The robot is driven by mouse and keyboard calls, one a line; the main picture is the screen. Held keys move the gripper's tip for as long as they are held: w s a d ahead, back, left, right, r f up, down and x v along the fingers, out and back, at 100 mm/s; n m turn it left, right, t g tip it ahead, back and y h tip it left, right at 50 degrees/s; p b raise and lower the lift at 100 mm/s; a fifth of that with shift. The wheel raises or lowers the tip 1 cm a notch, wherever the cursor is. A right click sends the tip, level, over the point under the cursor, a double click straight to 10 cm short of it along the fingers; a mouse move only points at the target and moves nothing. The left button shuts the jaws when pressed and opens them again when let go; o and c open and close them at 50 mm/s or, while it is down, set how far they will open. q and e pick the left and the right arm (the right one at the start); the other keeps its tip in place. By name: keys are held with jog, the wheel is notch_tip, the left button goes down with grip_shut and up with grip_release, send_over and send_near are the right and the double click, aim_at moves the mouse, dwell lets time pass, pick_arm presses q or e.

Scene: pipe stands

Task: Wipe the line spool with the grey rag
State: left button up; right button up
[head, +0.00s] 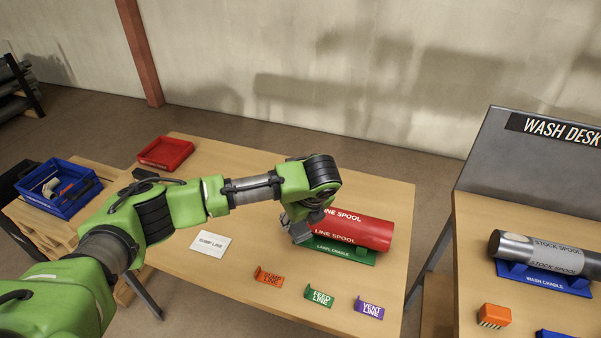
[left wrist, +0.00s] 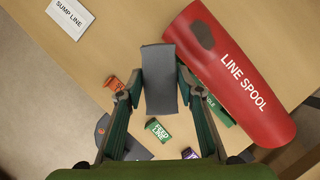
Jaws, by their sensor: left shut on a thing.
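The red line spool (head: 372,233) lies on its side in a green cradle (head: 345,254) on the wooden table. In the left wrist view the spool (left wrist: 238,85) carries white LINE SPOOL lettering and a dark smudge (left wrist: 203,36) near its upper left end. My left gripper (head: 303,217) is at the spool's left end. It is shut on the grey rag (left wrist: 158,78), which sticks out between its fingers. The rag is close beside the spool; I cannot tell whether they touch. My right gripper is not in view.
SUMP LINE card (head: 211,244) lies flat on the table. Orange (head: 268,277), green (head: 319,297) and purple (head: 369,308) label holders stand at the front. A red tray (head: 166,153) is at the back left. A wash desk on the right holds a grey stock spool (head: 540,250).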

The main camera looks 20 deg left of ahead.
pick_arm(q)
jog(key=w+r+m+h, duration=0.1)
jog(key=w+m, duration=0.2)
jog(key=w+a+r+m+t+h, duration=0.1)
jog(key=w+r+m, duration=0.1)
jog(key=w+m, duration=0.1)
jog(key=w+r+m+h, duration=0.1)
jog(key=w+m, duration=0.2)
jog(key=m, duration=0.1)
jog(key=shift+a+r+t+h+p, duration=0.3)
jog(key=shift+a+p, duration=0.05)
jog(key=shift+a, duration=0.05)
notch_tip(320, 180, down, 5)
jog(key=b, duration=0.4)
jog(key=shift+r+b, duration=0.2)
jog(key=shift+b, duration=0.1)
jog(key=shift+d+r+p, duration=0.2)
jog(key=shift+d+p, duration=0.15)
jog(key=shift+d, duration=0.1)
jog(key=shift+d+r+p, duration=0.2)
jog(key=shift+d+p, duration=0.15)
jog(key=shift+d, duration=0.6)
jog(key=shift+s, duration=0.1)
jog(key=shift+f, duration=0.1)
jog(key=shift+c, duration=0.5)
